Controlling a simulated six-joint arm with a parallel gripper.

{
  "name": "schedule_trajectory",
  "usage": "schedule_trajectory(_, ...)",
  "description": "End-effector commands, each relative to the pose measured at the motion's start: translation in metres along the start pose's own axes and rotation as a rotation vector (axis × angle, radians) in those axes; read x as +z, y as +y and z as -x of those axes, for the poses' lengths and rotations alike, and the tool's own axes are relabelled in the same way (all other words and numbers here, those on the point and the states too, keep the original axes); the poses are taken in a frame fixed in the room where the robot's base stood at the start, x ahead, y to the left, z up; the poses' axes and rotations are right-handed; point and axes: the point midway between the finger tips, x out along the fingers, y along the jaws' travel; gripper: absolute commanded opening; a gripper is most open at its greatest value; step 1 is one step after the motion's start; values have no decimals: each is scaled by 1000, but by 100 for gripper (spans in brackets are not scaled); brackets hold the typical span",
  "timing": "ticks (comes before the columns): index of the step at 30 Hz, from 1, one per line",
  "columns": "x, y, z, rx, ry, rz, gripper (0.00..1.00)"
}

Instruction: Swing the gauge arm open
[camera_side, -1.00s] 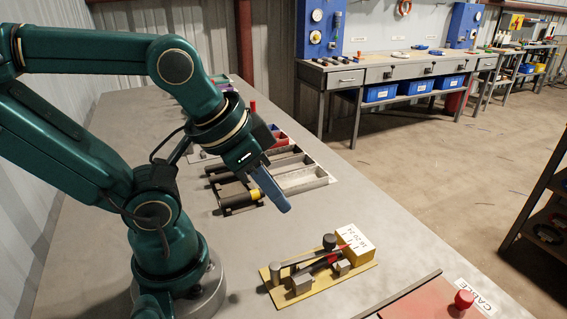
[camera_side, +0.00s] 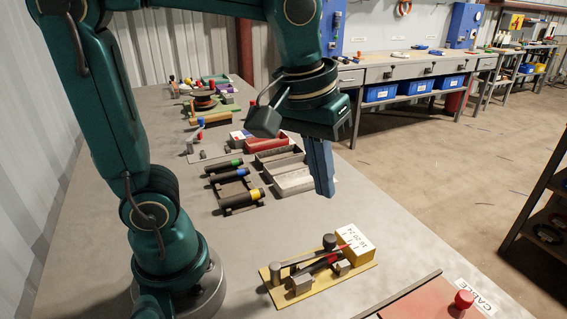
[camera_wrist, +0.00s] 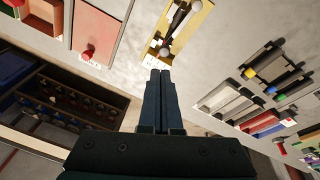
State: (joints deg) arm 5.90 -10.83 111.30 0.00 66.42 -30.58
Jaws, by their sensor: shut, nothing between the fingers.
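The gauge is a yellow base plate (camera_side: 322,287) on the bench in the side view, with a yellow block carrying a number scale (camera_side: 355,243) at its far end. The gauge arm (camera_side: 308,256) is a thin bar running from a grey post at the left to a red tip by the scale. Grey blocks and a dark piece with red lie beside it. In the wrist view the gauge (camera_wrist: 180,28) shows above the fingertips. My gripper (camera_side: 324,193) is shut and empty, pointing down, above and behind the gauge, apart from it.
Grey trays (camera_side: 290,178) and a red tray (camera_side: 268,143) lie behind the gauge, with several dark cylinders (camera_side: 238,198) on a rack to their left. A red panel with a red knob (camera_side: 463,299) is at the front right. Bare bench surrounds the gauge.

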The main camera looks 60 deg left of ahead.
Motion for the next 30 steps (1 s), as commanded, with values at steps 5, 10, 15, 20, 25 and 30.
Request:
schedule_trajectory(5, -10, 22, -26, -62, -112, 31, 0)
schedule_trajectory(10, -10, 31, -47, -99, -171, 6, 0)
schedule_trajectory(15, -5, 32, -57, -118, -200, -8, 0)
schedule_trajectory(20, -3, 30, -65, -118, -201, -9, 0)
schedule_trajectory(25, 0, 28, -81, -118, -202, -9, 0)
schedule_trajectory(30, 4, 26, -96, -118, -201, -9, 0)
